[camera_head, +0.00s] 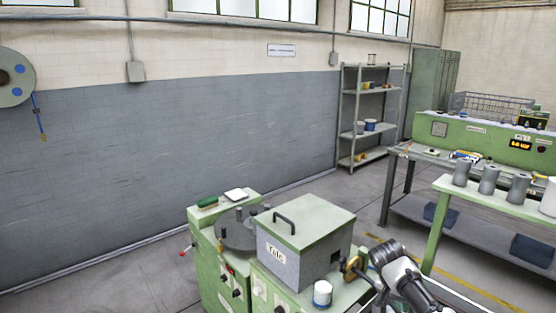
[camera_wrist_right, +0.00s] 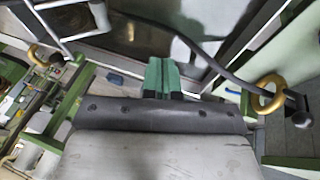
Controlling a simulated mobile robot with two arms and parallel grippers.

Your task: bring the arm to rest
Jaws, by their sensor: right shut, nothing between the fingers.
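My right arm (camera_head: 402,275) shows in the head view at the lower right, bent beside the green machine with the grey lidded box. Its fingers are hard to make out there. In the wrist view my right gripper (camera_wrist_right: 162,74) is shut and empty, its green fingertips together beyond a dark bar and a pale grey body. My left arm and gripper are not in view.
The grey box with a green lid (camera_head: 305,235) stands on the green machine, close to my right arm. Grey cylinders (camera_head: 489,180) stand on a bench at right. Open floor lies behind.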

